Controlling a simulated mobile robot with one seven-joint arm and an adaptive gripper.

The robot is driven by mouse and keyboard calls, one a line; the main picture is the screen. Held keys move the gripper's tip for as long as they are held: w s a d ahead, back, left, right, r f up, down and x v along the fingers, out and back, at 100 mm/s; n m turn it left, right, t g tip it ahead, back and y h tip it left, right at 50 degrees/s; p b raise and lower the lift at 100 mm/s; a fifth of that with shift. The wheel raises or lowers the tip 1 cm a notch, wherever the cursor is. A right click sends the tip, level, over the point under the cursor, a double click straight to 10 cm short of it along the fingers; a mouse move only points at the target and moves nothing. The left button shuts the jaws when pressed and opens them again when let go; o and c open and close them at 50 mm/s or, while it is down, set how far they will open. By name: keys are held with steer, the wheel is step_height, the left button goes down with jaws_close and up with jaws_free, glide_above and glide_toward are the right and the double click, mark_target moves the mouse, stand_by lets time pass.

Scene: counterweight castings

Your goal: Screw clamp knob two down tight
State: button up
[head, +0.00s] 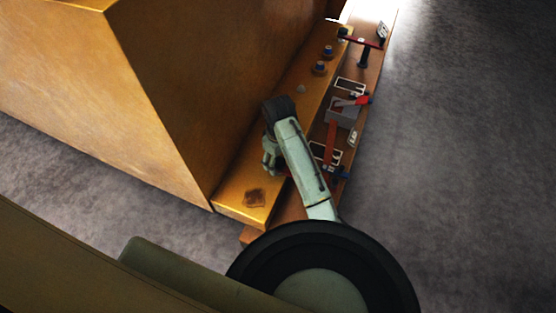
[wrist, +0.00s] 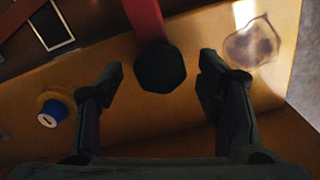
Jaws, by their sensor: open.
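In the wrist view a dark, many-sided knob (wrist: 160,67) sits at the end of a red bar (wrist: 143,18), above the yellow ledge (wrist: 112,58). No number shows on it. My gripper (wrist: 162,72) is open, with one finger on each side of the knob and a visible gap on both sides; whether the fingertips are at its height I cannot tell. In the head view my gripper (head: 269,160) is over the near part of the ledge, and my arm hides the knob. A red bar (head: 331,140) runs toward it beside my arm.
A blue-capped knob (wrist: 48,115) with a white mark is left of my left finger. Blue-topped knobs (head: 319,67) stand farther along the ledge. The brown board (head: 367,75) holds a grey box (head: 343,112) and a red T-handle (head: 362,43). The large casting (head: 175,85) rises at left.

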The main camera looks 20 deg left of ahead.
steer(key=shift+f, duration=0.15)
steer(key=shift+c, duration=0.2)
steer(key=c, duration=1.1)
